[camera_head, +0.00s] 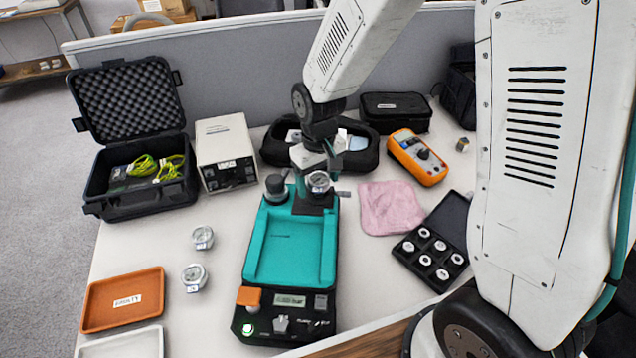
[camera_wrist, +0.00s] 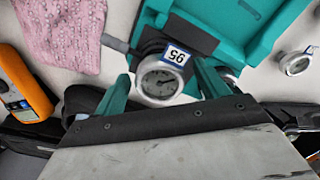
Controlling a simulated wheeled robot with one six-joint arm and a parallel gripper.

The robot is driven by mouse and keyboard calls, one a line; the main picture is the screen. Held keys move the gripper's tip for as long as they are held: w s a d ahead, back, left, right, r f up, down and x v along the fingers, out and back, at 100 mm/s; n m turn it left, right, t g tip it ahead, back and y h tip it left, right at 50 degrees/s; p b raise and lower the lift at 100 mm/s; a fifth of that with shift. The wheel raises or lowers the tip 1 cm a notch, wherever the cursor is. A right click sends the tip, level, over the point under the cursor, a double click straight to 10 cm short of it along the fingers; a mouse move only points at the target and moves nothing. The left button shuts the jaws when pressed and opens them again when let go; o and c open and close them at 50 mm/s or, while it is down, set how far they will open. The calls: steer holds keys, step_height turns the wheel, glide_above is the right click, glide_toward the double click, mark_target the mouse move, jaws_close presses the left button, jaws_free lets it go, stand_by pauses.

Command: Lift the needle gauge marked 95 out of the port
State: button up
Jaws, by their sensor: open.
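My gripper (camera_wrist: 162,88) is open, with one green finger on each side of the gauge. I cannot tell whether either finger touches it. The gripper also shows above the port in the head view (camera_head: 318,166), where the arm partly hides it.
Two loose gauges (camera_head: 203,237) (camera_head: 194,277) lie left of the calibrator. An orange labelled tray (camera_head: 124,300) and a white tray (camera_head: 120,346) are at front left. A dark knob (camera_head: 276,187) stands close beside the port. A pink cloth (camera_head: 391,207) and orange multimeter (camera_head: 417,157) are right.

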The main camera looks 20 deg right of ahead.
steer(key=c, duration=1.2)
steer(key=shift+r, duration=0.1)
